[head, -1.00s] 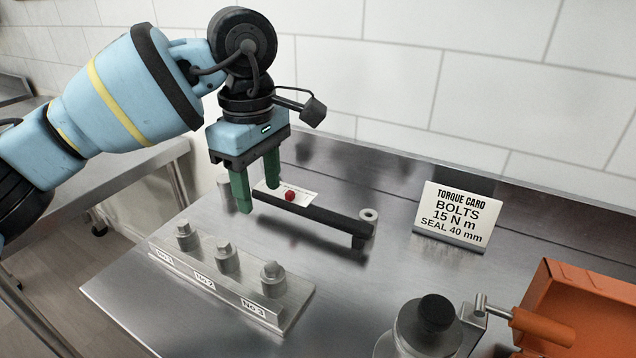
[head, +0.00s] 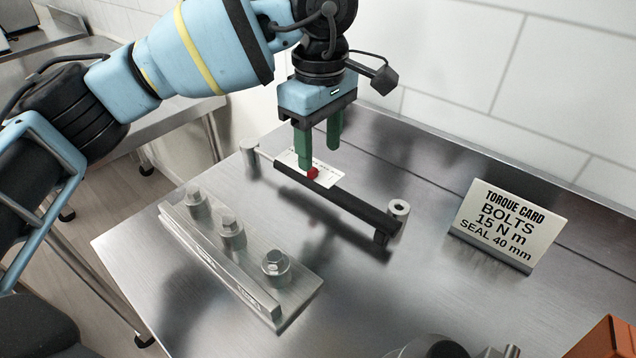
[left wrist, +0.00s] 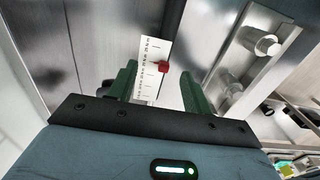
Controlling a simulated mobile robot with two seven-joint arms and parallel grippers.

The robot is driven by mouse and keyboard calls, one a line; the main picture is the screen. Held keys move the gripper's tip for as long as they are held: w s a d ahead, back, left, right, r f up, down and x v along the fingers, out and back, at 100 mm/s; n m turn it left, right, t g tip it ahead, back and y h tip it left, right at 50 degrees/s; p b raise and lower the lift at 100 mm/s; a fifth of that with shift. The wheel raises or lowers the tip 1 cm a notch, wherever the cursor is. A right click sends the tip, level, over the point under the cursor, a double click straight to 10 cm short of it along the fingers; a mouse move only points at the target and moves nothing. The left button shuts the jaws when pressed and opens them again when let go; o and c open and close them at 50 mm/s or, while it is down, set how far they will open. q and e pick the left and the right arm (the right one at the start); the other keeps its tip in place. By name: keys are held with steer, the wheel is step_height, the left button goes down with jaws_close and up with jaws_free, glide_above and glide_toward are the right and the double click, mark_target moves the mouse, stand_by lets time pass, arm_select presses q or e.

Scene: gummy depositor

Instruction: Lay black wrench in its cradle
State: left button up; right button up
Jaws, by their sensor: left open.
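The black wrench (head: 345,203), a long dark bar, lies between two short metal posts (head: 249,158) (head: 398,212) on the steel table. My left gripper (head: 320,160) is open above the wrench's left part, fingers pointing down, close to the knob. I cannot tell whether the wrench touches the posts. My right gripper is out of view.
A metal block with several bolts (head: 232,235) stands front left of the wrench. A torque card (head: 508,225) stands at the right. An orange bin (head: 605,340) and a dark-capped object (head: 435,347) are at the lower right edge. A tiled wall rises behind.

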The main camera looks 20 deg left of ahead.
mark_target(317, 169)
arm_select(q)
steer(key=shift+s+a+f, duration=0.15)
steer(key=shift+f, duration=2.4)
steer(key=shift+c, duration=0.4)
jaws_close()
